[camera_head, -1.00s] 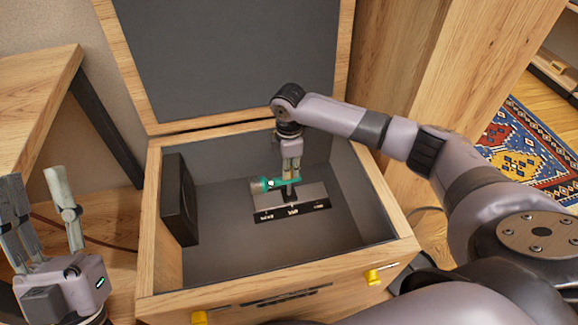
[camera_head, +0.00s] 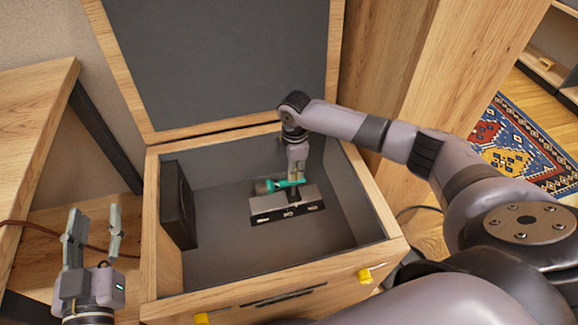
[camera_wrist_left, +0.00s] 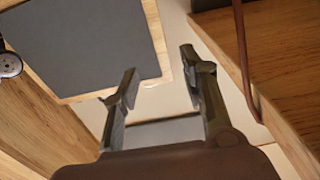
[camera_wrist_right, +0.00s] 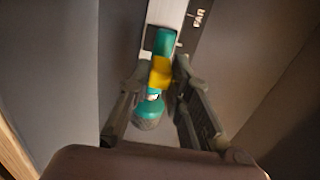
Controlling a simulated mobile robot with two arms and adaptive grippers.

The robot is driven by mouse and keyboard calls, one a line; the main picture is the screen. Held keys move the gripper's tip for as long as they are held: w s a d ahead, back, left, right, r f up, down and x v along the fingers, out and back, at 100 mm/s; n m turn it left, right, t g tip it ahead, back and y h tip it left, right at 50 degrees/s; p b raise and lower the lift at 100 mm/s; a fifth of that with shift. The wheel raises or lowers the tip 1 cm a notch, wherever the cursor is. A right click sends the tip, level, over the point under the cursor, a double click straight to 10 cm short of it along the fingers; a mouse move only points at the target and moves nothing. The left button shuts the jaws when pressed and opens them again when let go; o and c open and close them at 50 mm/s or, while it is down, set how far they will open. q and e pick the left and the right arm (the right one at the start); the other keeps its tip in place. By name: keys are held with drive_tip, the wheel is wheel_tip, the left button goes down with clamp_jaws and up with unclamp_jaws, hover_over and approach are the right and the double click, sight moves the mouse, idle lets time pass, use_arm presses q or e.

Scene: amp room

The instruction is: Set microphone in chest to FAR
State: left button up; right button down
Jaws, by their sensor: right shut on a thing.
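The open wooden chest (camera_head: 270,277) has a dark grey lining. Inside it a teal microphone (camera_head: 270,186) lies sideways on a post over a grey box (camera_head: 318,191) with white labels along its dark front. The post stands slightly right of the middle label. In the right wrist view, the microphone (camera_wrist_right: 148,113) has a yellow piece (camera_wrist_right: 160,72) between my fingertips, and a FAR label (camera_wrist_right: 199,18) shows on the box. My right gripper (camera_head: 296,179) reaches down and is shut on the microphone. My left gripper (camera_head: 95,222) is open and empty, left of the chest.
A black panel (camera_head: 178,205) stands at the chest's left inner wall. The raised lid (camera_head: 220,60) rises behind. Yellow latches (camera_head: 365,275) sit on the front. A wooden table (camera_head: 35,95) is at left, and a patterned rug (camera_head: 520,145) lies at right.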

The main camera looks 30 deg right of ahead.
drive_tip(key=shift+s+d+r+p, duration=0.1)
drive_tip(key=shift+s+d+p, duration=0.05)
drive_tip(key=shift+d+p, duration=0.4)
drive_tip(key=shift+s+d+p, duration=0.15)
drive_tip(key=shift+d+p, duration=0.15)
drive_tip(key=shift+d, duration=0.35)
use_arm(q)
drive_tip(key=s+a+f+g+y, duration=0.1)
drive_tip(key=s+a+f+g, duration=0.1)
drive_tip(key=s+f+g, duration=0.2)
drive_tip(key=s+a+f+g+y+p, duration=0.1)
drive_tip(key=s+f+g, duration=0.3)
drive_tip(key=f, duration=0.5)
drive_tip(key=shift+a+f+n+g+y, duration=0.35)
drive_tip(key=shift+a+g, duration=0.25)
drive_tip(key=shift+g, duration=0.2)
use_arm(e)
drive_tip(key=d, duration=0.3)
drive_tip(key=shift+s, duration=0.35)
drive_tip(key=c, duration=1.5)
unclamp_jaws()
use_arm(q)
drive_tip(key=shift+d, duration=0.1)
use_arm(e)
drive_tip(key=shift+a, duration=0.1)
wheel_tip(320, 180, up, 12)
drive_tip(key=shift+f, duration=0.1)
